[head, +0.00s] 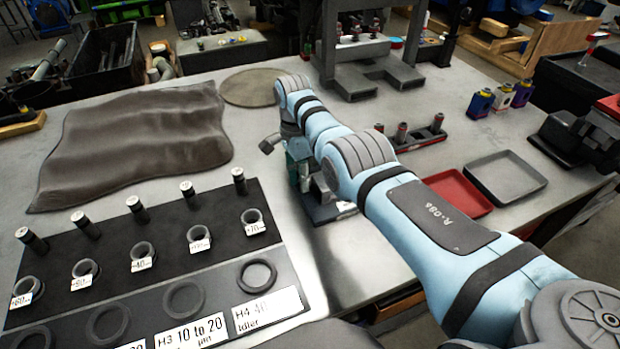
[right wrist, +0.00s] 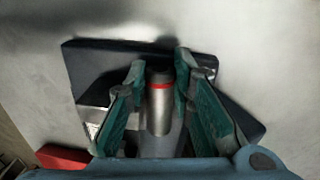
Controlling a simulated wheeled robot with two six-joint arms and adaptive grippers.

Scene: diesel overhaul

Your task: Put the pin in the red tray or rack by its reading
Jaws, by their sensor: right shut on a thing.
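My right gripper (right wrist: 160,72) has its green fingers closed around a silver pin (right wrist: 159,112) with a red band and a dark top. The pin stands upright over a dark block-like stand (right wrist: 85,60); I cannot tell whether it touches it. In the head view, my right arm mostly hides the gripper (head: 300,165), and the pin is not visible there. The stand's base (head: 325,214) shows below the gripper; no reading is legible. The red tray (head: 459,192) lies empty right of the arm. A dark rack (head: 435,132) behind it holds several pins. My left gripper is not in view.
A grey tray (head: 505,176) sits beside the red one. At the left, a dark board (head: 110,245) carries several pins and labelled rings. A crumpled brown cloth (head: 135,140) and a round mat (head: 248,87) lie behind. Small bottles (head: 480,103) stand at the back right.

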